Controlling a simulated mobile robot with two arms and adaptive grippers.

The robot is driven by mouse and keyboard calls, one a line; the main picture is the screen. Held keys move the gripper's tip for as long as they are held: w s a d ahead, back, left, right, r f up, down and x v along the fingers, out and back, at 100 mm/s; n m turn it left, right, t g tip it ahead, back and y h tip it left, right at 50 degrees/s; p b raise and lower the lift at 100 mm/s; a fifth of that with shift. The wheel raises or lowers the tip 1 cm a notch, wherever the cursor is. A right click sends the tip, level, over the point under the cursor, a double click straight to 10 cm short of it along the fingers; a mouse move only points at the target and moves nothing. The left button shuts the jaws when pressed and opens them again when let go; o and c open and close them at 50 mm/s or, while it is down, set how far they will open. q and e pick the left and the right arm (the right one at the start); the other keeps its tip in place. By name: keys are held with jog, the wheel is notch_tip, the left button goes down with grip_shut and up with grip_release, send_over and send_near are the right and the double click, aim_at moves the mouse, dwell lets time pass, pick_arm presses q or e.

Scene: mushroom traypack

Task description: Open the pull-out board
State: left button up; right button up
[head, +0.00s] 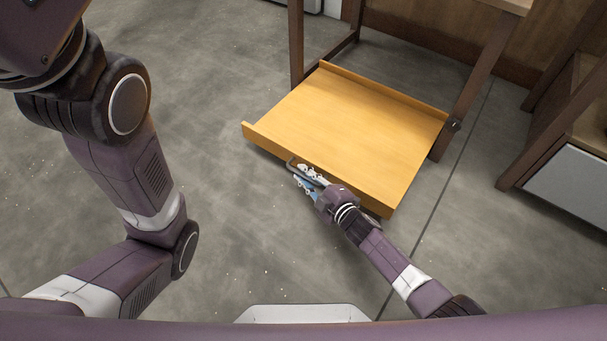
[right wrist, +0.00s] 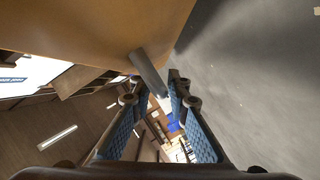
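The pull-out board (head: 350,125) is a flat orange-yellow wooden panel with raised edges. It sticks out from a dark wooden frame, low over the floor. A dark handle (head: 292,162) is on its front edge, partly hidden by my right gripper (head: 308,179). In the right wrist view the handle (right wrist: 148,72) shows as a grey bar between the fingertips of my right gripper (right wrist: 158,82). The blue-padded fingers are apart, with the bar nearer the left finger; I cannot tell whether they touch it. My left arm shows, but its gripper is out of view.
Dark wooden legs (head: 297,45) stand at the board's back corners. A second wooden unit with a light grey panel (head: 578,188) stands at the right. The grey concrete floor (head: 225,95) is clear left of the board.

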jog(key=v, duration=1.2)
dwell(0.6)
